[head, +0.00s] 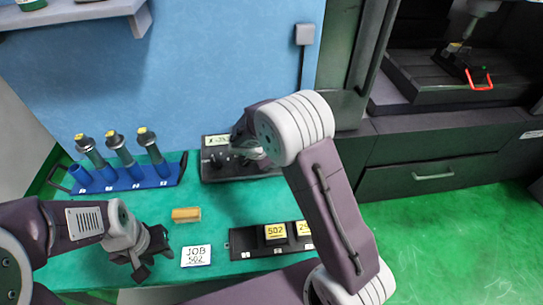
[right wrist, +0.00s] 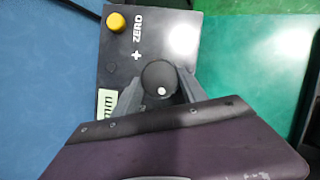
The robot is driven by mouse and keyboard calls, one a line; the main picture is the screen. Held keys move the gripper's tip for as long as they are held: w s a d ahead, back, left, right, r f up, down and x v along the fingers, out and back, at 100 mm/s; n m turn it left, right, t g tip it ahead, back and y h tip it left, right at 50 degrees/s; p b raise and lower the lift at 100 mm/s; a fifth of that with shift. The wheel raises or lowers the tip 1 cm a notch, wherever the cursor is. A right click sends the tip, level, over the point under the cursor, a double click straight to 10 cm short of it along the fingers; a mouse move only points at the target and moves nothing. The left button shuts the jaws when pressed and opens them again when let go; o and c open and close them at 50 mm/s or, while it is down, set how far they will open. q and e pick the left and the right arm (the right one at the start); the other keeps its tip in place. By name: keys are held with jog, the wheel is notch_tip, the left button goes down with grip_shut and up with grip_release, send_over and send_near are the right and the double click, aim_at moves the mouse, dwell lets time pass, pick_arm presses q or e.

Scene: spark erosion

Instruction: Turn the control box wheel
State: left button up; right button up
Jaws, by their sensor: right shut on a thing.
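The black control box (head: 210,172) stands at the back of the green bench, with a pale display (head: 217,140) on it. In the right wrist view its top (right wrist: 180,35) shows a yellow button (right wrist: 116,23), a plus sign, the word ZERO and part of the display reading "mm". The dark round wheel (right wrist: 160,80) with a white dot sits between the fingers of my right gripper (right wrist: 158,90), which is shut on it. In the head view my right arm hides part of the box. My left gripper (head: 150,262) hangs over the front left of the bench, open and empty.
A blue rack (head: 130,183) with several dark holders stands at the back left. The machine (head: 430,85) with a red handle stands right.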

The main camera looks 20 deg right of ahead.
jog(key=o, duration=1.4)
jog(key=shift+c, duration=0.2)
jog(key=v, duration=0.9)
jog(key=shift+p, duration=0.3)
